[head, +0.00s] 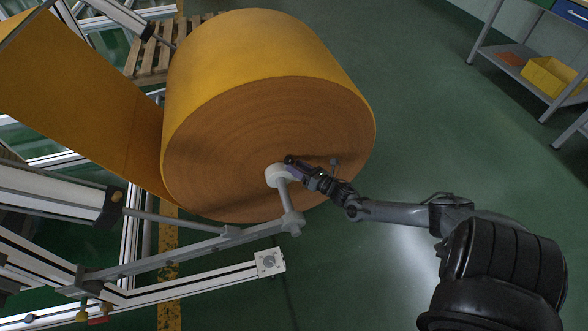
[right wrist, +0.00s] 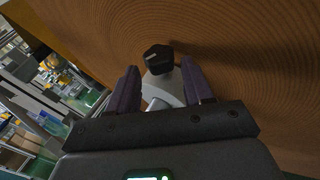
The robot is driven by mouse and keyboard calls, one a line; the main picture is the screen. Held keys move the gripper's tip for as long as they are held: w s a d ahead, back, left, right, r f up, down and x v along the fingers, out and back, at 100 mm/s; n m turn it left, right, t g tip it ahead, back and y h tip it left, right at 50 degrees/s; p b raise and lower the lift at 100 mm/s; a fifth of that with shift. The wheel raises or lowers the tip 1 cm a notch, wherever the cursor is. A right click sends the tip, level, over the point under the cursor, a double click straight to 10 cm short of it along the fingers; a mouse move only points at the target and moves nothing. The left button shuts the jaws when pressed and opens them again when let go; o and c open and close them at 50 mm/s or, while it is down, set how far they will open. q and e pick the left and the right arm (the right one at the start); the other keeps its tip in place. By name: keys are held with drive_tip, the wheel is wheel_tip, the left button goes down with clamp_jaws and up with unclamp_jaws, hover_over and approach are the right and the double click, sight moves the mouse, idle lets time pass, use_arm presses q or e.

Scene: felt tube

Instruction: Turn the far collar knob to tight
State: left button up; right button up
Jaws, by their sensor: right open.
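The black collar knob (right wrist: 158,58) has a pale mark on its face and sits on a light grey collar (right wrist: 164,82). In the head view the collar (head: 275,177) is at the face of the large orange felt roll (head: 230,140). My right gripper (head: 298,166) is at the collar, coming from the right. In the right wrist view its two dark purple fingers (right wrist: 161,78) are open, one on each side of the collar, with the knob showing between and beyond their tips. I cannot tell whether they touch it. My left gripper is not in view.
A grey post with a lower fitting (head: 291,222) hangs below the collar near the frame's rail (head: 190,246). Felt sheet (head: 80,90) runs off to the left. A shelf with a yellow bin (head: 550,76) stands far right. Green floor is open between.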

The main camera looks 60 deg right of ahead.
sight(287, 163)
drive_tip(key=shift+w+d+b, duration=0.1)
drive_tip(key=shift+w+b, duration=0.2)
drive_tip(key=shift+w, duration=0.65)
drive_tip(key=shift+c, duration=0.5)
drive_tip(key=c, duration=0.7)
drive_tip(key=shift+w+a+r+m+g+h+p, duration=0.3)
drive_tip(key=shift+m+g+h+p, duration=1.05)
drive_tip(key=shift+m+g+p, duration=1.2)
drive_tip(key=shift+w+a+r+m+g+h+p, duration=0.3)
drive_tip(key=shift+m+g+h+p, duration=1.3)
drive_tip(key=shift+p, duration=1.65)
drive_tip(key=shift+w+a+r+m+g+h+p, duration=0.25)
drive_tip(key=shift+m+g+h+p, duration=0.9)
drive_tip(key=shift+m+g+p, duration=1.5)
drive_tip(key=shift+n, duration=0.3)
drive_tip(key=shift+f, duration=0.1)
